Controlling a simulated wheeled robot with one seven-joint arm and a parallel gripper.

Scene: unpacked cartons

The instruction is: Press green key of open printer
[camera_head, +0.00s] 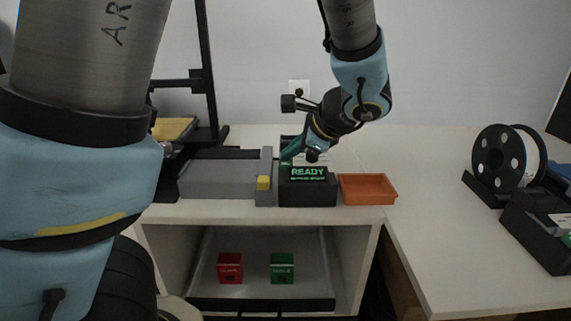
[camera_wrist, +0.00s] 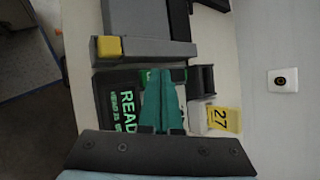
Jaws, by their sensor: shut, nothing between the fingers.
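A black box (camera_head: 307,190) with a lit green READY display stands on the white counter. Its display also shows in the wrist view (camera_wrist: 120,98), partly cut by my gripper. My gripper (camera_head: 287,160) has teal fingers and is shut and empty, pointing down at the back left of this box. In the wrist view the fingertips (camera_wrist: 164,73) meet over a green patch (camera_wrist: 149,75) beside the display, which looks like the green key. The fingers cover much of it, and I cannot tell whether they touch it.
A long grey block (camera_head: 220,180) with a yellow piece (camera_head: 263,183) lies left of the box. An orange tray (camera_head: 368,188) stands at right. A yellow tag marked 27 (camera_wrist: 223,119) is nearby. Below, an open drawer (camera_head: 262,303) holds red (camera_head: 230,268) and green (camera_head: 282,268) boxes. A spool (camera_head: 500,155) stands far right.

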